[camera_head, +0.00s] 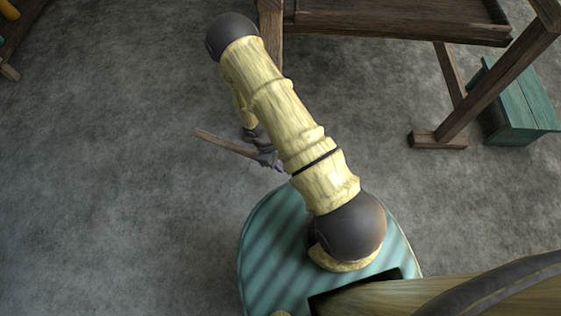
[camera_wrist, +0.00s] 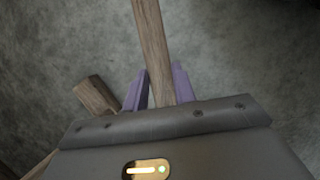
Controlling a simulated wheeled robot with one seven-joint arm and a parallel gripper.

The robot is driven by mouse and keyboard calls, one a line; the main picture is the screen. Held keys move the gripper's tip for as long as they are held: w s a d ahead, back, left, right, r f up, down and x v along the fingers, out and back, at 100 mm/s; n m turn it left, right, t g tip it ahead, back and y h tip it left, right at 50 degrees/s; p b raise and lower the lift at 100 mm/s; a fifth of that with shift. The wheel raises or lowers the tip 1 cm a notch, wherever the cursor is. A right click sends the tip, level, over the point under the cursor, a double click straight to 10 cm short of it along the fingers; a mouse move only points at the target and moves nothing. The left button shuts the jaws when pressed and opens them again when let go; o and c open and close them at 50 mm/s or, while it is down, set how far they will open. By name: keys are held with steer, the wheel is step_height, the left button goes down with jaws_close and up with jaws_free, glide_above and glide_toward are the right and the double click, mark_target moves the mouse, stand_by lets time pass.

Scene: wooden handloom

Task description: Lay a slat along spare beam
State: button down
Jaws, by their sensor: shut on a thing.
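A brown wooden slat (camera_head: 222,142) is held in my gripper (camera_head: 277,167) above the grey floor, left of my arm. The slat points out to the left in the head view. In the wrist view the slat (camera_wrist: 152,45) runs up from between the two purple fingers of my gripper (camera_wrist: 157,90) and leaves the top of the picture. The gripper is shut on it. My arm hides part of the gripper in the head view. I cannot tell which part of the loom is the spare beam.
The wooden loom frame (camera_head: 400,20) stands at the top, its leg and foot (camera_head: 437,139) at the right. A teal bench (camera_head: 522,105) is at the far right. A wooden piece (camera_wrist: 95,95) shows left of the fingers in the wrist view.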

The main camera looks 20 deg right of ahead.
steer(key=shift+r, duration=0.1)
steer(key=w+d+r+m+y+p, duration=0.1)
steer(key=w+r+m+p, duration=0.2)
steer(key=r+p, duration=1.8)
steer(key=w+r+m+g+y+p, duration=0.1)
steer(key=w+r+m+p, duration=0.2)
steer(key=r+p, duration=1.9)
steer(key=w+d+r+m+y+p, duration=0.1)
steer(key=w+r+m+p, duration=0.3)
steer(key=r+p, duration=1.8)
step_height(320, 180, up, 10)
steer(key=shift+w+d+r+g+y, duration=0.2)
steer(key=shift+w+d+g+y, duration=0.1)
steer(key=shift+w, duration=0.25)
steer(key=shift+d, duration=0.1)
